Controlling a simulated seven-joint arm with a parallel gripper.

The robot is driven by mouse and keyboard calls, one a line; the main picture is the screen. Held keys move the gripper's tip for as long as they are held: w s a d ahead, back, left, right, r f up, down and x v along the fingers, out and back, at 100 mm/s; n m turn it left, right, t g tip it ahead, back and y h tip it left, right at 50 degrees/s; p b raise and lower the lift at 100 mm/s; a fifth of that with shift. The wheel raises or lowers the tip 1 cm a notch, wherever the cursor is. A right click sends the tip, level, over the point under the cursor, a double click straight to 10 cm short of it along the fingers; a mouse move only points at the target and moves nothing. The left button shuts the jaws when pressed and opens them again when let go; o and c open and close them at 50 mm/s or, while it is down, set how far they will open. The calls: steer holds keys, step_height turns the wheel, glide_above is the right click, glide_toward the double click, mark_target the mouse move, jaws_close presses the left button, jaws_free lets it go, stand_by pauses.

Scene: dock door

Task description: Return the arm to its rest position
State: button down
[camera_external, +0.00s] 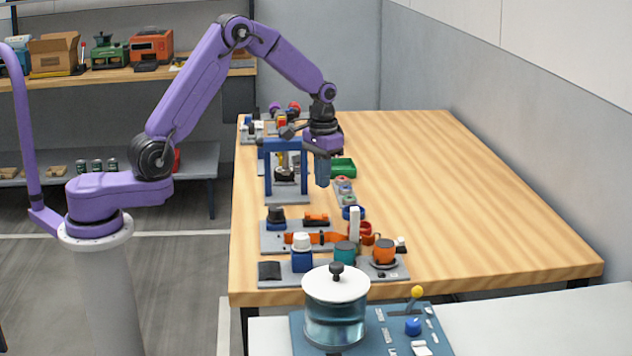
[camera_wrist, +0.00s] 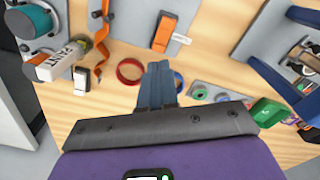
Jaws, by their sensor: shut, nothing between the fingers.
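My gripper (camera_external: 323,172) hangs from my purple arm, pointing down above the wooden table (camera_external: 480,210). Its blue-grey fingers are shut with nothing between them. In the wrist view the closed fingers (camera_wrist: 158,84) show over the table, between a red ring (camera_wrist: 130,71) and a blue ring (camera_wrist: 178,81), which they partly cover. The fingers look clear of the objects below.
A blue frame stand (camera_external: 268,170) is left of my gripper, and a green bin (camera_external: 343,166) is just behind it. A lidded glass pot (camera_external: 336,310) stands in front. The table's right side is clear.

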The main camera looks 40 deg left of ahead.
steer(key=s+a+r+n, duration=0.35)
steer(key=s+a, duration=0.25)
steer(key=a, duration=0.5)
steer(key=s+a+r+n, duration=0.2)
steer(key=s+a+r, duration=0.3)
steer(key=a, duration=0.6)
steer(key=s+a+n, duration=0.2)
steer(key=s+n, duration=0.8)
steer(key=s, duration=1.3)
steer(key=shift+a, duration=0.2)
